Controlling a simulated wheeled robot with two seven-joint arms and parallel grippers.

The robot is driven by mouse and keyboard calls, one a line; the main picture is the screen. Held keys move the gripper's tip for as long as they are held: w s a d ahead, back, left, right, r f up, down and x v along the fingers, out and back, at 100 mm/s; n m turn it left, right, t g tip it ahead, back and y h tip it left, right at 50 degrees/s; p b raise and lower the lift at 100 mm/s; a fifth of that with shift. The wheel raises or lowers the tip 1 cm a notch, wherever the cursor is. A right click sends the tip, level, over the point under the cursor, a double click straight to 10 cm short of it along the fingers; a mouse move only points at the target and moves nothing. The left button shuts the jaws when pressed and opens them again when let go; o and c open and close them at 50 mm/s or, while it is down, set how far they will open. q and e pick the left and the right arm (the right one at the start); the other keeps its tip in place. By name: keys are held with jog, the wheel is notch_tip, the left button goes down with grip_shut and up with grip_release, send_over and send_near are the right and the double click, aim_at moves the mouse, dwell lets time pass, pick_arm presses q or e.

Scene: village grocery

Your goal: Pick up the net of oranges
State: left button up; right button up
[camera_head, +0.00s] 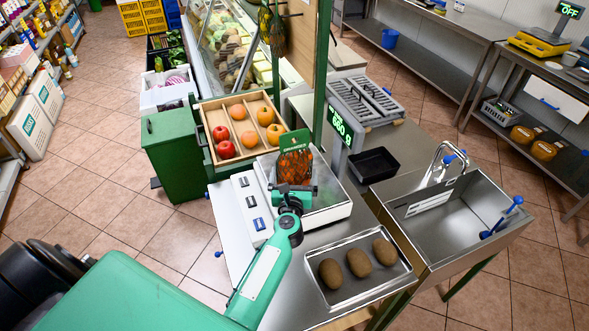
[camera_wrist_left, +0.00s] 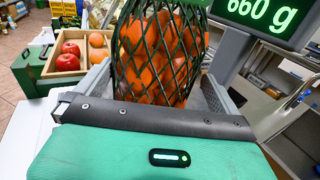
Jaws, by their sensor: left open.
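The net of oranges (camera_head: 295,167) stands upright on the scale's pan (camera_head: 328,205), with a dark green label at its top. In the left wrist view the dark net (camera_wrist_left: 158,58) fills the upper middle, with orange fruit showing through the mesh. My left gripper (camera_head: 293,190) is open, right at the near side of the net. It hides the net's lower part in the head view. I cannot tell whether it touches the net. My right gripper is not in view.
The scale display (camera_head: 340,127) stands just right of the net, reading 660 g in the wrist view. A wooden crate (camera_head: 207,140) of fruit is behind left. A metal tray (camera_head: 345,296) of brown fruit lies near right, a black tray (camera_head: 374,165) and sink (camera_head: 450,218) right.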

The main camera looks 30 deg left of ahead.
aim_at(295, 146)
pick_arm(q)
jog(key=shift+x, duration=0.85)
jog(key=shift+s, duration=0.1)
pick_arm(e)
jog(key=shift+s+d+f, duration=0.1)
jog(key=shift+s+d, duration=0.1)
pick_arm(q)
jog(key=shift+c, duration=0.2)
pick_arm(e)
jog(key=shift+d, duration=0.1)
pick_arm(q)
jog(key=c, duration=1.2)
jog(key=shift+r+p, duration=0.35)
jog(key=shift+r, duration=0.45)
notch_tip(295, 146, up, 8)
jog(key=p, duration=0.3)
jog(key=shift+f, duration=0.15)
notch_tip(295, 146, up, 11)
jog(key=shift+f+p, duration=0.1)
jog(key=shift+p, duration=0.5)
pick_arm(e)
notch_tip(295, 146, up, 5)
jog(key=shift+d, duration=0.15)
